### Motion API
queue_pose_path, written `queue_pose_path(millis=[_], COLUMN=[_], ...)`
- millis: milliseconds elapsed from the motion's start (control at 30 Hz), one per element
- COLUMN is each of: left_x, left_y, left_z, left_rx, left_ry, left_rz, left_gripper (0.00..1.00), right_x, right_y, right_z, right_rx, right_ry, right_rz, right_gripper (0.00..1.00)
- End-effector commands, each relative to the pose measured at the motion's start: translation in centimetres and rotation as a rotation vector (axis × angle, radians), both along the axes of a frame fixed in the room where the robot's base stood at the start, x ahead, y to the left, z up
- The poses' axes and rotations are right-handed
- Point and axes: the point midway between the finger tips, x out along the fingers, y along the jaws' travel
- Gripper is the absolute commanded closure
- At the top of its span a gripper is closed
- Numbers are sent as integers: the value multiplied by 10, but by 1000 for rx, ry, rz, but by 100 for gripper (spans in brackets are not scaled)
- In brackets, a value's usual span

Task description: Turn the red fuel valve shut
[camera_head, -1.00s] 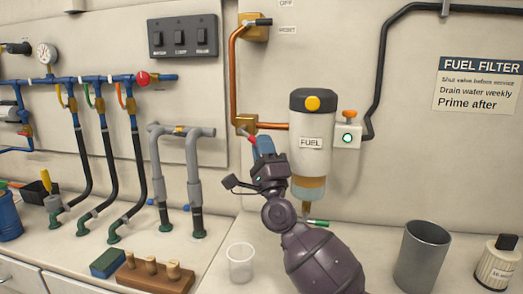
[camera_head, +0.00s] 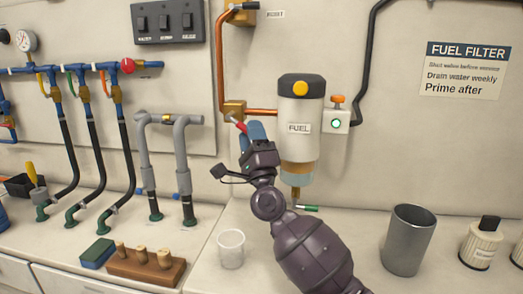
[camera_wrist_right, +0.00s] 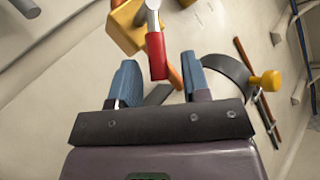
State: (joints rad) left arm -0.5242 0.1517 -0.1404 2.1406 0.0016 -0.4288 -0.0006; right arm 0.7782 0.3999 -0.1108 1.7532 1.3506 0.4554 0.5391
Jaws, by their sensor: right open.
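The fuel valve is a brass block (camera_head: 234,108) on the copper pipe, left of the fuel filter (camera_head: 299,128). Its short red handle (camera_head: 238,123) slants down and to the right. My right gripper (camera_head: 250,133) is just right of and below the handle, its blue fingers pointing up. In the right wrist view, the red handle (camera_wrist_right: 156,55) hangs from the brass block (camera_wrist_right: 122,28) and shows between the two open, spread fingers (camera_wrist_right: 158,70). Neither finger visibly presses on it. My left gripper is out of view.
A second valve with a black lever (camera_head: 243,8) sits at the pipe's top. The filter with its yellow knob (camera_head: 300,88) is close to the right of my gripper. A clear cup (camera_head: 231,248) and a grey cylinder (camera_head: 408,240) stand on the counter below.

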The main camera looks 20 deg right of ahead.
Motion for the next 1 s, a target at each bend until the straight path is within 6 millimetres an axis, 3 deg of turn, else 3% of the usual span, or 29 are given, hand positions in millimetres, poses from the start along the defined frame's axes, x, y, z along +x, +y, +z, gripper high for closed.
queue_pose_path(millis=[267,600,1000], left_x=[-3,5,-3], left_y=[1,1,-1], left_z=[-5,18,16], left_rx=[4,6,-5], left_ry=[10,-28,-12], left_rz=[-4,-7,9], left_gripper=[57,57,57], right_x=[-30,-91,-143], right_y=[2,5,9], right_z=[-37,-30,-32], right_rx=[0,3,1], right_ry=[7,-3,1], right_rz=[0,0,1], right_gripper=[57,57,57])
